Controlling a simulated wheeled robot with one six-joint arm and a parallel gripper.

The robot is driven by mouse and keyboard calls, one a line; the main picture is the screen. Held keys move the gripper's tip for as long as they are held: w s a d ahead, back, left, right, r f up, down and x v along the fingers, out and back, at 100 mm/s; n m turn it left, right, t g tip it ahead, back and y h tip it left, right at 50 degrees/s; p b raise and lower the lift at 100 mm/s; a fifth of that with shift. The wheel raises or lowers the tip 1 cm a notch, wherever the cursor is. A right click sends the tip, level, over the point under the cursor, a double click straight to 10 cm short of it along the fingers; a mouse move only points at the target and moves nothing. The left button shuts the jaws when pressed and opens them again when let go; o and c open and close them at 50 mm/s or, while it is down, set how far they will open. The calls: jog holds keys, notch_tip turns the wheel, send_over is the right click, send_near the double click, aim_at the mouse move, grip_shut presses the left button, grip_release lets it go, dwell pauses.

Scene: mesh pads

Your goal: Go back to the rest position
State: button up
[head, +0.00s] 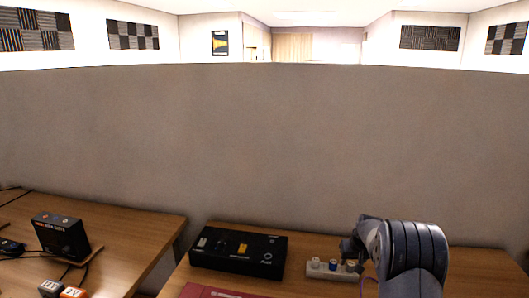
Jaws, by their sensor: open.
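My gripper (355,246) is at the lower right, at the end of my grey arm. It hangs just above or beside the right end of a white strip (318,272) with small round caps on it. I see nothing held in it. The arm hides most of the gripper and the table behind it. Whether the gripper touches the strip is not clear.
A black box (238,262) with a yellow part lies on the right table, left of the strip. A red flat item (208,292) is at the front edge of view. The left table (130,225) holds a black device (60,238), cables and small blocks (72,292). A grey partition (250,150) stands behind.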

notch_tip(320, 180, up, 2)
jog(key=shift+s+p, duration=0.1)
jog(key=shift+p, duration=0.3)
jog(key=shift+f+p, duration=0.25)
jog(key=shift+p, duration=0.15)
notch_tip(320, 180, up, 5)
jog(key=p, duration=0.3)
jog(key=shift+r+p, duration=0.1)
jog(key=shift+p, duration=0.2)
